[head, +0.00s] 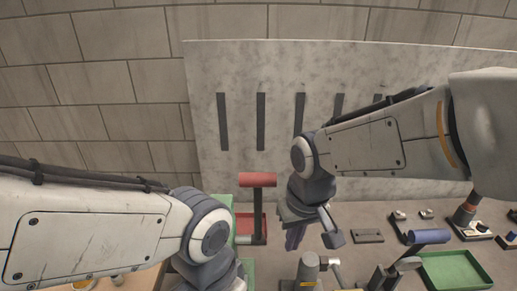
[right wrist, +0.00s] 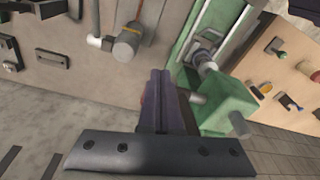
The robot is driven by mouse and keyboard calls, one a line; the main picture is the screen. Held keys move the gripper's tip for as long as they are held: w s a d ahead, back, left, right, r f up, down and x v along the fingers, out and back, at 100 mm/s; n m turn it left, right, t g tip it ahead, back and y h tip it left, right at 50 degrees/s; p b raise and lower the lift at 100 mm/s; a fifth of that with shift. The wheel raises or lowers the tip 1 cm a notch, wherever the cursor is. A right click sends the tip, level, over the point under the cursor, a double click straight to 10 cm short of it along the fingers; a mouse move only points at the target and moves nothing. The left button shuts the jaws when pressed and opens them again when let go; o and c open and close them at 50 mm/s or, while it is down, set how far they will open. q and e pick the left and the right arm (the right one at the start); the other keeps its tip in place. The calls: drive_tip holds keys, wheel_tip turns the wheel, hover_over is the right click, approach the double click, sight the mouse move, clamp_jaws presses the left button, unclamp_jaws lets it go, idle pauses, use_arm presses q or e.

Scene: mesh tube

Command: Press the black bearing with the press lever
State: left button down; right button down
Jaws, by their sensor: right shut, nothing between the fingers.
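My right gripper (head: 295,238) hangs over the bench right of a red-handled black post (head: 258,181). In the right wrist view its dark fingers (right wrist: 160,78) are together with nothing between them. Beside them on the right is a green machine (right wrist: 228,103) with grey rods and a shaft, probably the press; I cannot tell if they touch. Green parts (head: 252,274) show at the bottom of the head view, partly hidden by my left arm. I cannot single out the lever or the black bearing. My left gripper is outside the picture.
A red tray (head: 243,226) stands by the post. A grey cylindrical fixture (head: 308,268) stands below my right gripper. A green tray (head: 455,270) and a blue handle (head: 428,236) are at the right. A slotted grey panel (head: 230,80) stands behind the bench.

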drive_tip(key=w+d+r+m+p, duration=0.1)
drive_tip(key=w+d+r+m, duration=0.15)
drive_tip(key=w+r, duration=0.5)
drive_tip(key=w+a+r, duration=0.1)
drive_tip(key=a+r, duration=0.3)
drive_tip(key=r, duration=0.3)
drive_tip(key=a+r, duration=0.5)
drive_tip(key=r, duration=0.3)
drive_tip(key=shift+w+a+r+h+p, duration=0.15)
drive_tip(key=shift+w+r+h+p, duration=0.15)
drive_tip(key=shift+w+h, duration=0.1)
drive_tip(key=shift+m, duration=0.25)
wheel_tip(320, 180, down, 9)
drive_tip(key=s+p, duration=0.2)
drive_tip(key=shift+s, duration=0.35)
